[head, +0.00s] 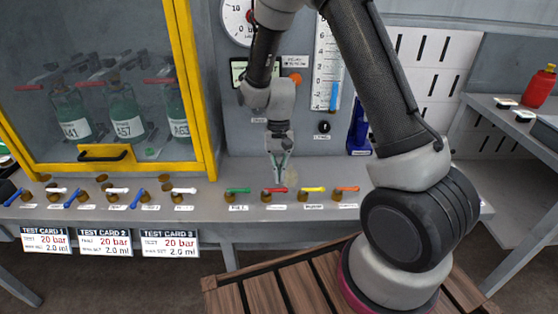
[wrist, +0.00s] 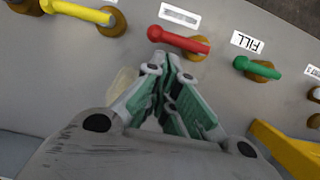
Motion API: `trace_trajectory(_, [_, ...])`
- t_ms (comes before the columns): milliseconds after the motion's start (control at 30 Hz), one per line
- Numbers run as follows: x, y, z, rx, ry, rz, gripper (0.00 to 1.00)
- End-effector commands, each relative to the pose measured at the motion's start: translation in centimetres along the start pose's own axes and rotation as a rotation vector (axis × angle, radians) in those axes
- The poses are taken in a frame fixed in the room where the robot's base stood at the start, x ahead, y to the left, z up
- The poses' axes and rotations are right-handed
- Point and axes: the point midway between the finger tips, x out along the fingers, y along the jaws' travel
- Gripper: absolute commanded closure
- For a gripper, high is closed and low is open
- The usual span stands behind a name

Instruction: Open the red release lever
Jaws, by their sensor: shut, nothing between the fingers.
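The red release lever (head: 276,190) is a red handle on a brass valve at the front of the grey bench, between the green and yellow levers. In the wrist view the red lever (wrist: 179,38) lies roughly crosswise just beyond my fingertips, with its brass base at its right end. My gripper (head: 279,177) points down over the bench at this lever. In the wrist view my gripper (wrist: 168,62) has its fingertips together and empty, close to the red handle's left part. I cannot tell whether they touch it. The label beneath the red lever is too small to read.
The green FILL lever (wrist: 257,67) and the yellow lever (wrist: 78,12) flank the red one closely. An orange lever (head: 346,189) is farther right. A yellow-framed cabinet (head: 186,90) with bottles stands left. A gauge panel (head: 238,60) rises behind the bench.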

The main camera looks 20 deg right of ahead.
Motion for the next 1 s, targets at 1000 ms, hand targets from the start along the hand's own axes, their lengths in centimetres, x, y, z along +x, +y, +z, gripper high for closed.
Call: trace_trajectory(1000, [1.6, -1.0, 0.6, 0.051, 0.0, -0.013, 1.0])
